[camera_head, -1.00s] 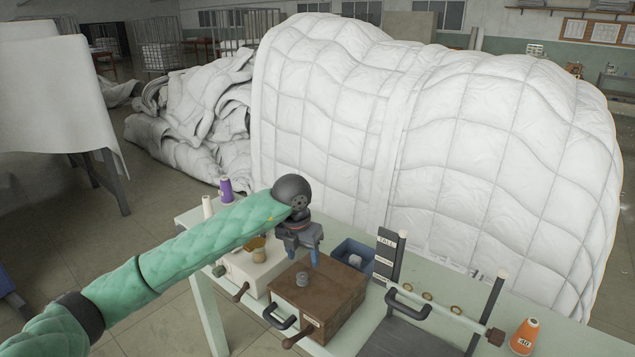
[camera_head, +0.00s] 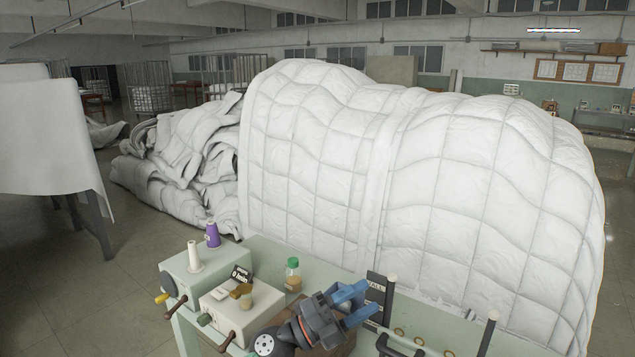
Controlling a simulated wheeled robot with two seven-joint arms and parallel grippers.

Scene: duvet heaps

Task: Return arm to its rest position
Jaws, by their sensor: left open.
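My left gripper (camera_head: 358,303) is at the bottom middle of the head view, with its blue fingers apart and pointing right. Nothing shows between the fingers. It is over the green work table (camera_head: 262,262), in front of a brown box (camera_head: 346,346) that it mostly hides. The wrist comes in from the bottom edge, and the rest of the arm is out of view. My right gripper is not in view.
Two pale boxes with handles (camera_head: 203,275) stand left of the gripper, with thread spools and a green-capped jar (camera_head: 293,273). A dark upright post (camera_head: 375,296) stands close right. A huge white quilted duvet heap (camera_head: 420,170) fills the space behind.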

